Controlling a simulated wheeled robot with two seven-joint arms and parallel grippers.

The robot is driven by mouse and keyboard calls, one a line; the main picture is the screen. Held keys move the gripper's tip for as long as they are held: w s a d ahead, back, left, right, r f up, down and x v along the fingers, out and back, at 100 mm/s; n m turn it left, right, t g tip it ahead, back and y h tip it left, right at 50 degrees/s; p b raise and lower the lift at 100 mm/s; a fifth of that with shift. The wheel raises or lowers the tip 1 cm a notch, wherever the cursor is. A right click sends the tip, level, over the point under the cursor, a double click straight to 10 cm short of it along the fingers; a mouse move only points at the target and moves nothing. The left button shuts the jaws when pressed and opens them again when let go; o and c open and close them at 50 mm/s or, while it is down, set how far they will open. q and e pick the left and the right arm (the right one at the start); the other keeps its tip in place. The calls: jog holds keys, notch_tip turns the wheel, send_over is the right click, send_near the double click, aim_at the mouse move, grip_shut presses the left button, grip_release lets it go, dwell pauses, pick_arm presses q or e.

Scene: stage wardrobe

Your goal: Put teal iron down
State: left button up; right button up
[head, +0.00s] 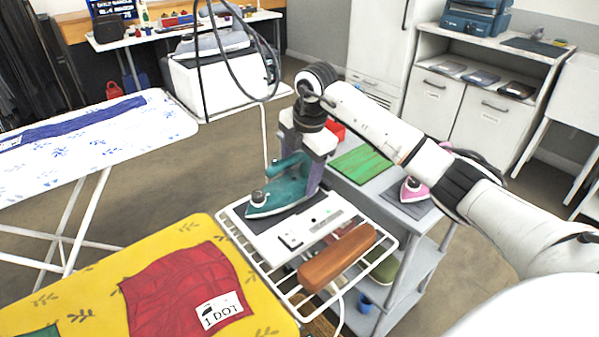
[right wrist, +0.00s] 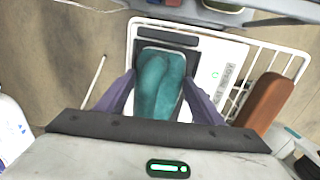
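The teal iron (head: 283,192) is on or just above the dark pad of a white plate (head: 271,244), which says "READY", on the wire rack (head: 228,217) of the grey cart. Its tip points left in the head view; whether its sole touches the pad I cannot tell. My right gripper (head: 303,170) reaches down around it from above. In the right wrist view the iron (right wrist: 158,88) fills the space between the purple fingers (right wrist: 160,92), which look closed on its sides. My left gripper is out of view.
An orange-brown block (head: 338,257) lies on the rack right of the plate. A pink iron (head: 413,189) and a green mat (head: 362,164) are on the cart top. A yellow ironing board (head: 90,287) with red cloth is front left; a blue-patterned board (head: 150,125) stands behind.

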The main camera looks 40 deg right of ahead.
jog(key=o, duration=0.4)
jog(key=shift+r, duration=0.1)
notch_tip(320, 180, up, 12)
jog(key=s, duration=0.2)
jog(key=shift+s, duration=0.2)
jog(key=shift+d, duration=0.1)
dwell(0.3)
